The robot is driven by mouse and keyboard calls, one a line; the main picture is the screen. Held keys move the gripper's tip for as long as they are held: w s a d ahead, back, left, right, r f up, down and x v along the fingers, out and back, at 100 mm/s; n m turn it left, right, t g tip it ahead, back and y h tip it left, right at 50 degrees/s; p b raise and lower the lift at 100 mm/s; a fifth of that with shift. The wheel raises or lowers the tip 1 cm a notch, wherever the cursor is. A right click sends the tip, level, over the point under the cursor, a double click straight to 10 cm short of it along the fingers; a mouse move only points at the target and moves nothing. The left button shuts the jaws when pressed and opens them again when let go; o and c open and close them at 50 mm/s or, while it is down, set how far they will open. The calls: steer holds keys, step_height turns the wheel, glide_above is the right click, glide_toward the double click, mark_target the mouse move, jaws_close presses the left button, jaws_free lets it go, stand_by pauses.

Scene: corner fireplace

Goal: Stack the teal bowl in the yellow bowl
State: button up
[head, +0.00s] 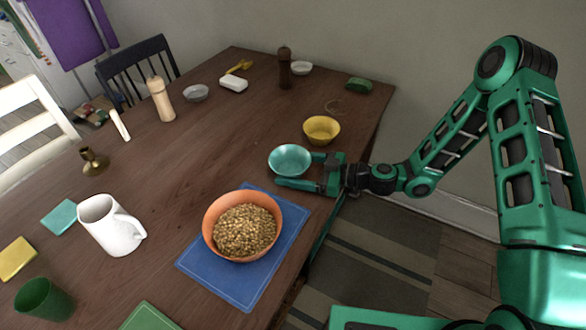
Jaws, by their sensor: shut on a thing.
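The teal bowl (289,159) is upright near the table's right side in the head view. My gripper (294,170) reaches in from the right and is shut on the bowl's near right side. Whether the bowl touches the table or is slightly raised I cannot tell. The yellow bowl (321,129) stands upright on the table just behind and to the right of the teal bowl, and it looks empty. The two bowls are apart.
An orange bowl (211,217) of grain-like bits stands on a blue mat (287,222) in front. A white mug (108,226) is to the left. A dark pepper mill (284,68) and a green sponge-like block (358,85) are behind. The table middle is clear.

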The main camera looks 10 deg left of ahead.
steer(key=shift+f, duration=0.2)
steer(key=shift+f, duration=0.55)
steer(key=o, duration=1.2)
steer(key=shift+f, duration=0.1)
steer(key=shift+o, duration=0.2)
steer(key=shift+d, duration=0.1)
steer(key=shift+w, duration=0.1)
